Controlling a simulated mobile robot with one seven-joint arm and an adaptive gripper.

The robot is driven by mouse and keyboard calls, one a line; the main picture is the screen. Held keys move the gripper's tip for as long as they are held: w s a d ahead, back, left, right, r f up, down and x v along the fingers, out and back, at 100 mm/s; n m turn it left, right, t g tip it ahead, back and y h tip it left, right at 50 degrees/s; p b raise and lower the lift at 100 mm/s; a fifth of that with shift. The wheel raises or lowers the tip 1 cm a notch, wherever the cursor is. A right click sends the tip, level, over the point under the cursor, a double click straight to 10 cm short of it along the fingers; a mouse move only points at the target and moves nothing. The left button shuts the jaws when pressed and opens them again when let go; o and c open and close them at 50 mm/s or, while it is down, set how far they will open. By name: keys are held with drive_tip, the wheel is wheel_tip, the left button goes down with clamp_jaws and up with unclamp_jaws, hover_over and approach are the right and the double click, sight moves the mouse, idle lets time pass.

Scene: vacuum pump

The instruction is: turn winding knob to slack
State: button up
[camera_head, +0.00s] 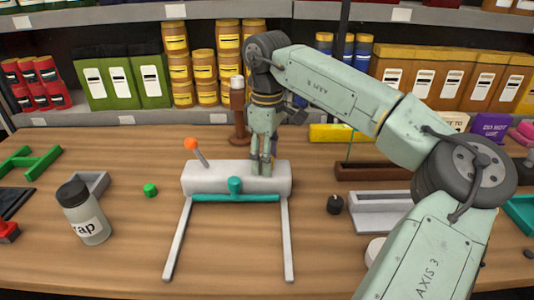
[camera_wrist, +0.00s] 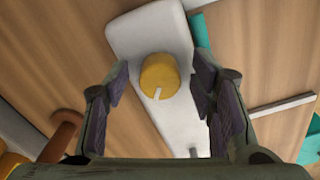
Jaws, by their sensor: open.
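The vacuum pump has a pale grey body (camera_head: 215,178), with an orange-tipped lever (camera_head: 193,145), a teal knob (camera_head: 235,185) and a teal bar in front. In the wrist view the pale body (camera_wrist: 125,38) runs diagonally beneath me. A round yellow knob (camera_wrist: 160,72) with a white pointer line sits on it; I take this for the winding knob. My gripper (camera_head: 263,168) points down over the right part of the body. In the wrist view my gripper (camera_wrist: 160,98) is open, fingers on either side of the knob, with visible gaps. The knob is hidden in the head view.
Two pale bars (camera_head: 178,240) extend forward from the pump. A brown post (camera_head: 238,115) stands close behind it. A dark-lidded jar (camera_head: 85,215) and a green nut (camera_head: 150,190) are left; a small black knob (camera_head: 334,204) and a grey tray (camera_head: 378,222) are right.

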drive_tip(key=c, duration=1.1)
drive_tip(key=shift+c, duration=0.2)
